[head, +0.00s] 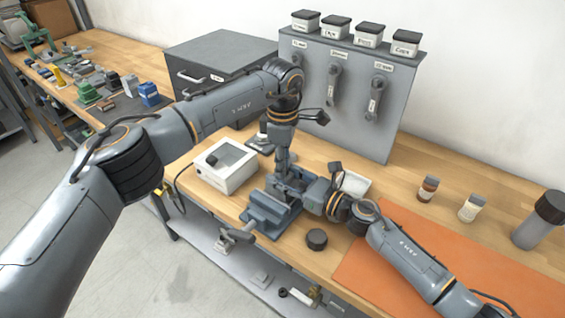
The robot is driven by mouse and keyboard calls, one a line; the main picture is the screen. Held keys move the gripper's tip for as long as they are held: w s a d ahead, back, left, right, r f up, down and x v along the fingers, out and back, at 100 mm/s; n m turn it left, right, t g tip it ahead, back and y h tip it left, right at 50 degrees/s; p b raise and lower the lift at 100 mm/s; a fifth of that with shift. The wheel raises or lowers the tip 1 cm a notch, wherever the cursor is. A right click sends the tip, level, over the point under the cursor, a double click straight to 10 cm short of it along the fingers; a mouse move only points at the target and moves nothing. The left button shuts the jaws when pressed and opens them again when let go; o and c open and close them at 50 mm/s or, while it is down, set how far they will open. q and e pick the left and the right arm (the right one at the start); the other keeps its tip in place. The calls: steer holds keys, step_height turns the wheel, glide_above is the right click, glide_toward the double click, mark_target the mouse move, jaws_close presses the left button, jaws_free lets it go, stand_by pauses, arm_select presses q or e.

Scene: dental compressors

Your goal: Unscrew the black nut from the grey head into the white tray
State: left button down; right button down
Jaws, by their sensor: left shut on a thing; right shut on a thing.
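A blue-grey vise (271,212) stands at the front edge of the bench. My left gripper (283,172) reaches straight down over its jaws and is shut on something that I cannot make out. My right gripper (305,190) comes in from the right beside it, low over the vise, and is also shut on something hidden. The grey head and the black nut cannot be told apart there behind the grippers. The white tray (356,184) lies on the bench just behind my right gripper, partly covered by it.
A black round piece (317,239) lies on the bench right of the vise. A white box with a window (226,167) stands to the left. A grey panel (335,98) rises behind. An orange mat (470,262), small bottles (427,188) and a dark-capped cylinder (539,219) are right.

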arm_select(q)
steer(key=n, duration=0.4)
steer(key=shift+n, duration=0.3)
steer(key=n, duration=1)
steer(key=shift+n, duration=0.4)
steer(key=n, duration=0.4)
steer(key=shift+n, duration=0.3)
steer(key=n, duration=0.8)
steer(key=shift+r+n, duration=0.1)
steer(key=shift+n, duration=0.2)
steer(key=n, duration=0.7)
steer(key=shift+n, duration=0.3)
